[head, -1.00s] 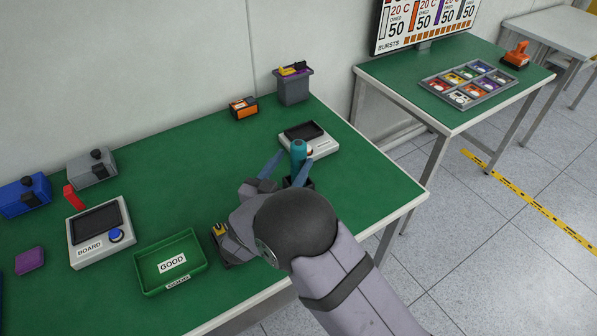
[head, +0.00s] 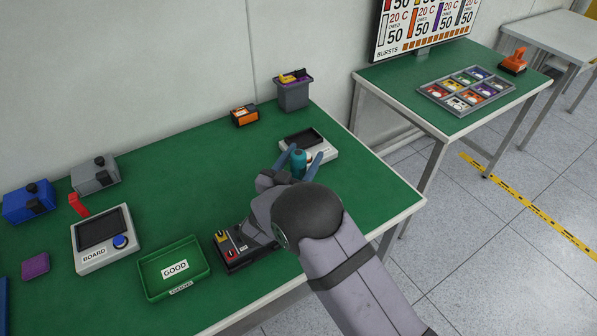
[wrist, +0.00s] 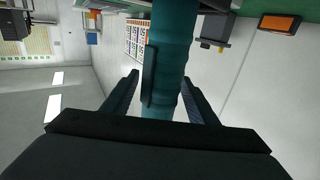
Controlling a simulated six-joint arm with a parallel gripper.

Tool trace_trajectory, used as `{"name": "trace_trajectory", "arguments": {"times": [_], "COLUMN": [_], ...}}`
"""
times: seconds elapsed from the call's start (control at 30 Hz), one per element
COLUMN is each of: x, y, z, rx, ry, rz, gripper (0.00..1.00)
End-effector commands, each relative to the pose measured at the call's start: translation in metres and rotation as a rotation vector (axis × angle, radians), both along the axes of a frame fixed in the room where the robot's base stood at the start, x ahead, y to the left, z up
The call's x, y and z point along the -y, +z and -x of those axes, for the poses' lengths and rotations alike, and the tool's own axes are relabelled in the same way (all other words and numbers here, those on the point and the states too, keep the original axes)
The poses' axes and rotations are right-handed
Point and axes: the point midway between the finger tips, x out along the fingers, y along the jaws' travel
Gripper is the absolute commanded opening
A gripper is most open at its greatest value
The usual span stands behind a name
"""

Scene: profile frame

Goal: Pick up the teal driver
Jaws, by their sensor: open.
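The teal driver (head: 299,164) stands upright near the right part of the green table, just in front of a grey-white device. My gripper (head: 300,158) is open, with one blue-grey finger on each side of the driver. In the wrist view the driver (wrist: 172,60) rises between the two dark fingers (wrist: 160,95), with a gap showing on its left side. Whether either finger touches it I cannot tell. The driver's lower end is hidden behind my gripper in the head view.
The grey-white device (head: 309,143) sits close behind the driver. A grey bin (head: 293,95) and an orange-black box (head: 244,116) stand further back. A black panel (head: 232,248) and the green GOOD tray (head: 152,275) lie left of my arm. The table's middle is clear.

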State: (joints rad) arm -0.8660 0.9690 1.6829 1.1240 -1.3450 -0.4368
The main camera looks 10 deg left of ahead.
Motion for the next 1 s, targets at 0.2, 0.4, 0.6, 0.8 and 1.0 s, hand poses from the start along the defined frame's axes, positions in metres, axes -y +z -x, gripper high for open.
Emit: {"name": "trace_trajectory", "arguments": {"times": [0.2, 0.4, 0.6, 0.8, 1.0], "x": [0.0027, 0.0025, 0.0025, 0.0021, 0.002], "y": [-0.0005, -0.0009, -0.0009, 0.0008, 0.0056], "z": [-0.0116, -0.0114, -0.0112, -0.0114, -0.0115], "rx": [0.0, 0.0, -0.001, 0.003, 0.003], "ry": [0.0, 0.001, 0.001, 0.0, 0.0], "rz": [0.002, 0.002, 0.001, 0.0, 0.0], "gripper": [0.53, 0.51, 0.03, 0.0, 0.0]}}
